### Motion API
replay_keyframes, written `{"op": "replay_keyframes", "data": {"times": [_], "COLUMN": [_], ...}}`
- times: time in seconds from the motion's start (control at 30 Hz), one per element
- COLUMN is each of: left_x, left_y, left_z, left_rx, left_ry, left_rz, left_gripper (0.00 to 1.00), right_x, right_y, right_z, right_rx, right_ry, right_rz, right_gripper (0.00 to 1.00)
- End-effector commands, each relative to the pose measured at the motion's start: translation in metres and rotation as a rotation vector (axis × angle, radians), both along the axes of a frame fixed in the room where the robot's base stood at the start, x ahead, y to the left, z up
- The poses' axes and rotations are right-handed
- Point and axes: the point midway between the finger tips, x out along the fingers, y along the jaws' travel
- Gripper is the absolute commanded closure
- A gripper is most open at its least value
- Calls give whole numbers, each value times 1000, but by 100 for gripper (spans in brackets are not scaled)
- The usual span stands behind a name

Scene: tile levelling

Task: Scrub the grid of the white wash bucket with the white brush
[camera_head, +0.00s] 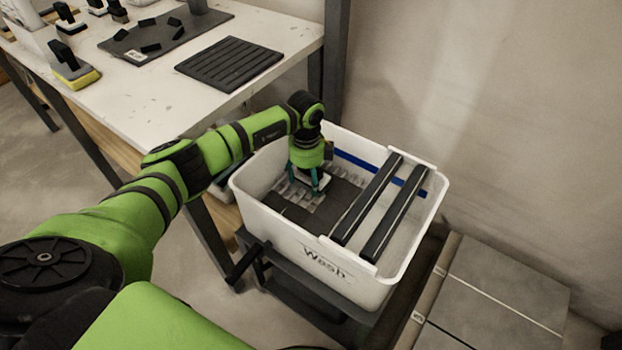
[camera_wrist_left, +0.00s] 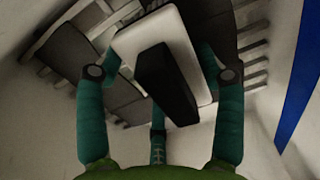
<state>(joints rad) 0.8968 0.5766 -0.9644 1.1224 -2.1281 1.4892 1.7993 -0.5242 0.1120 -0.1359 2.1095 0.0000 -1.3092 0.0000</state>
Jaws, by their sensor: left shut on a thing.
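The white wash bucket (camera_head: 350,283), marked "Wash", stands beside the table. A dark grid (camera_head: 338,203) with pale slatted edges lies inside it, towards the left half; it also shows in the left wrist view (camera_wrist_left: 75,50). My left gripper (camera_head: 311,186) reaches down into the bucket over the grid. In the left wrist view its teal fingers (camera_wrist_left: 160,78) are shut around the white brush (camera_wrist_left: 166,85), which has a white block and a black handle. The brush covers part of the grid. I cannot tell whether its bristles touch the grid. My right gripper is not in view.
Two black rollers (camera_head: 367,200) span the bucket's right part. A table (camera_head: 150,105) at upper left holds a ribbed black mat (camera_head: 230,64), a dark tray (camera_head: 165,32) and several brush-like tools. Grey tiles (camera_head: 490,295) lie at lower right. A wall stands behind the bucket.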

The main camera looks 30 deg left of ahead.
Motion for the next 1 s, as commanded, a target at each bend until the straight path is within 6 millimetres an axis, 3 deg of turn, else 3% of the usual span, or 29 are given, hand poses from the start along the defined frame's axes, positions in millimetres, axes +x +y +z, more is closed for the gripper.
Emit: {"op": "replay_keyframes", "data": {"times": [0.03,0.07,0.47,1.0], "left_x": [0,0,0,0], "left_y": [25,26,26,21], "left_z": [-2,-2,4,59], "left_rx": [31,30,30,22], "left_ry": [1,1,2,2], "left_rz": [38,38,40,30], "left_gripper": [73,73,73,73], "right_x": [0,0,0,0], "right_y": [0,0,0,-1], "right_z": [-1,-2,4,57], "right_rx": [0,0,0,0], "right_ry": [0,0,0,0], "right_rz": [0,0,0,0], "right_gripper": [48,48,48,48]}}
